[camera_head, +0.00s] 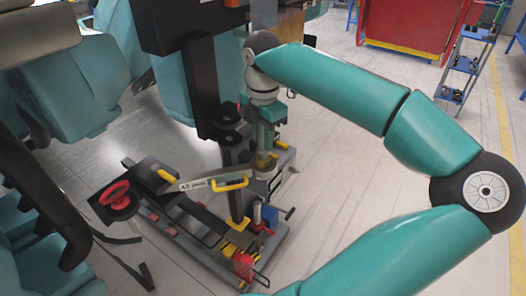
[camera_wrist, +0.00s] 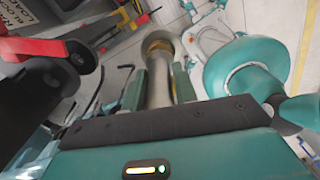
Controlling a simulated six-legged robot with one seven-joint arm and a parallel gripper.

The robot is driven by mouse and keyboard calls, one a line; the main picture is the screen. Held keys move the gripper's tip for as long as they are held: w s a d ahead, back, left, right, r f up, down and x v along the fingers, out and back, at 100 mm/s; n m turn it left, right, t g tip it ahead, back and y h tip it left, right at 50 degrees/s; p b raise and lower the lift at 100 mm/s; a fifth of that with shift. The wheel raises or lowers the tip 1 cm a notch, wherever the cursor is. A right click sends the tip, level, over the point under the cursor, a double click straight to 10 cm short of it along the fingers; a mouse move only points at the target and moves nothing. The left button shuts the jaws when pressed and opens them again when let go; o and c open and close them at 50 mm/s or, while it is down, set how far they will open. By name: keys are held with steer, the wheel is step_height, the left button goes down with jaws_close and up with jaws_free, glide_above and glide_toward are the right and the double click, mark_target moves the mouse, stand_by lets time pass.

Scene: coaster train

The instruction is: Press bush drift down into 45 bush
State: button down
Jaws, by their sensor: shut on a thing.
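My gripper (camera_head: 265,138) points down over a floor-standing fixture and is shut on the bush drift. In the wrist view the drift (camera_wrist: 159,88) is a grey-beige cylinder between my two teal fingers, with a brass-coloured ring (camera_wrist: 159,42) around its far end. In the head view a brass-brown part (camera_head: 262,160) shows just below my fingers, directly over a grey round holder (camera_head: 266,171). I take this to be the place of the 45 bush, but the bush itself is not clearly seen. I cannot tell how deep the drift sits.
A dark post (camera_head: 203,90) stands close behind. A red handwheel (camera_head: 115,195) is at the left, teal seats (camera_head: 75,85) beyond.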

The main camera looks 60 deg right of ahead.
steer(key=shift+r, duration=0.9)
stand_by(0.5)
steer(key=shift+r, duration=1.8)
